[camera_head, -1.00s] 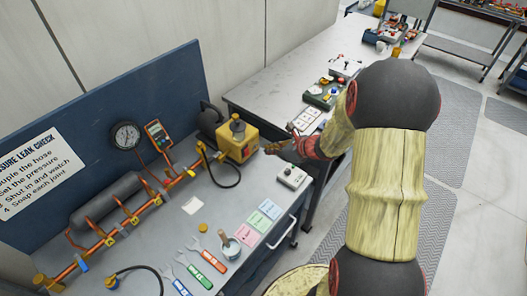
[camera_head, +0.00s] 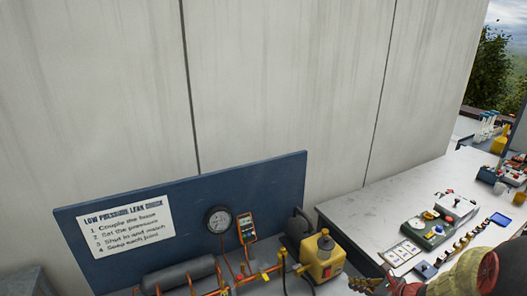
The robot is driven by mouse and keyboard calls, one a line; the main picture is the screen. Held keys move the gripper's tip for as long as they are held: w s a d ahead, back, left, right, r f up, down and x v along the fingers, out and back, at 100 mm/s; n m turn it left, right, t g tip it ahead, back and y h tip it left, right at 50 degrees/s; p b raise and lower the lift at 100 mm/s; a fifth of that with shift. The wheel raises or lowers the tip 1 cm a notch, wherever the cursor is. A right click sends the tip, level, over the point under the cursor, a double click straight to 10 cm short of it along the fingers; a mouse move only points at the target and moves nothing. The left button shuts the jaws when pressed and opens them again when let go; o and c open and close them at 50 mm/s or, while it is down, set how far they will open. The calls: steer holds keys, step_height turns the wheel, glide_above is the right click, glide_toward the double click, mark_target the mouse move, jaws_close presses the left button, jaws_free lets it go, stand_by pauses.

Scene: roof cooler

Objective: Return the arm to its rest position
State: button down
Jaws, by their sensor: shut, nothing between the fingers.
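My gripper (camera_head: 368,284) shows at the bottom edge, right of centre, pointing left. Its fingers are shut and it holds nothing. It appears just right of the yellow pump unit (camera_head: 323,258); I cannot tell the exact gap between them. My arm, in a pale yellow sleeve with red and dark joints, enters from the bottom right corner, and most of it is cut off by the frame.
A blue backboard (camera_head: 180,225) carries an instruction sheet (camera_head: 126,228), a round gauge (camera_head: 217,220) and a meter (camera_head: 246,228). Orange piping with a grey cylinder (camera_head: 180,275) lies below. A white table (camera_head: 375,210) at right holds a green control box (camera_head: 430,228) and other devices.

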steer(key=s+a+r+n+g, duration=0.3)
steer(key=s+a+n, duration=0.2)
steer(key=s+n, duration=0.35)
steer(key=s+a+r+n+g, duration=0.3)
steer(key=s+a+n+g, duration=0.15)
steer(key=s+n, duration=0.4)
steer(key=s+a+r+n+t+h, duration=0.2)
steer(key=s+r+n, duration=0.2)
steer(key=r+n, duration=0.2)
steer(key=s+a+r+n+t+h+b, duration=0.1)
steer(key=s+a+r+n+t+h, duration=0.1)
steer(key=r+n, duration=0.4)
steer(key=shift+s+a+r+h, duration=0.3)
steer(key=shift+s+a+r, duration=0.35)
steer(key=shift+s+r, duration=0.65)
steer(key=shift+w+r, duration=0.25)
